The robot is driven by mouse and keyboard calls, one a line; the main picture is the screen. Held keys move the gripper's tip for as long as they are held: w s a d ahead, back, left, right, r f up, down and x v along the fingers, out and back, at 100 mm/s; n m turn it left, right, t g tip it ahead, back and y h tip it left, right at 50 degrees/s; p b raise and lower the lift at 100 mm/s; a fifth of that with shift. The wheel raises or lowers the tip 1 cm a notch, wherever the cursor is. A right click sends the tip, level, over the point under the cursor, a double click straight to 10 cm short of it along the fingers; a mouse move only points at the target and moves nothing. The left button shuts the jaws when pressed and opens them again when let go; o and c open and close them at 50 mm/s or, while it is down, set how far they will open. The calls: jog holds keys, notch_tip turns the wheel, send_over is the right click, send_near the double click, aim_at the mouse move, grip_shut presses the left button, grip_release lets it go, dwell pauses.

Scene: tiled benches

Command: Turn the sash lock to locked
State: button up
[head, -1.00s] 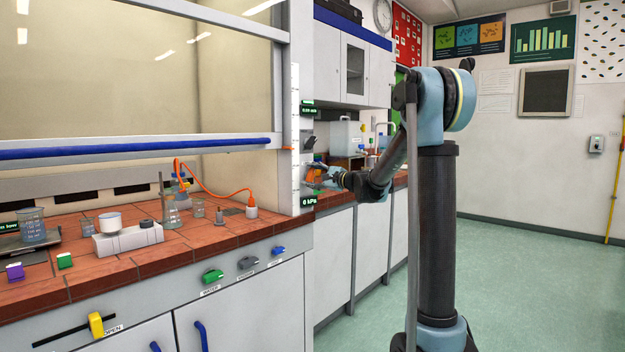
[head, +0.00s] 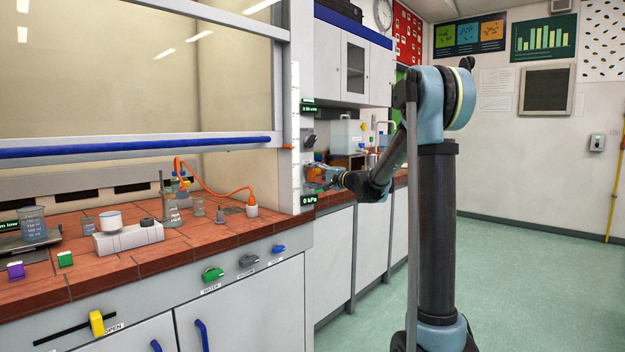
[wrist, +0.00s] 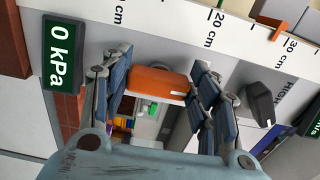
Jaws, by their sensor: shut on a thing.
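The sash lock's orange handle (wrist: 158,84) lies between the finger pads of my gripper (wrist: 163,95) in the wrist view. The blue-grey pads close on it from left and right. In the head view my gripper (head: 322,177) is at the right post of the fume hood, and the orange of the handle (head: 309,172) shows partly behind the fingers. The fingers hide much of the lock, and I cannot read a locked mark. The sash (head: 130,148), with its blue bar, is partly raised.
A dark knob (wrist: 259,104) beside a HIGH label sits on the post near the fingers. A display (wrist: 62,52) reads 0 kPa. A white centimetre scale (wrist: 190,18) runs along the post. Glassware, including a beaker (head: 32,226), stands on the tiled bench. The floor at right is clear.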

jog(key=shift+s+f, duration=0.1)
jog(key=shift+f, duration=0.05)
jog(key=o, duration=1.1)
jog(key=shift+c, duration=0.2)
jog(key=v, duration=1.2)
jog(key=s+f+n+g+h, duration=0.25)
jog(key=s+f, duration=0.35)
jog(key=s, duration=0.6)
jog(key=s+d+f+n+g+h, duration=0.1)
jog(key=s+d+f+g+h, duration=0.1)
jog(key=s+d+f+h, duration=0.2)
jog(key=s+d+f+n+g+h, duration=0.2)
jog(key=s+d+f, duration=0.6)
jog(key=s+f, duration=0.4)
jog(key=s+d+f+n+g+h, duration=0.2)
jog(key=s+d+f+h, duration=0.3)
jog(key=s, duration=1.1)
notch_tip(320, 180, down, 3)
jog(key=shift+s+d+r+h, duration=0.1)
jog(key=shift+s+d+h, duration=0.2)
jog(key=shift+d, duration=0.4)
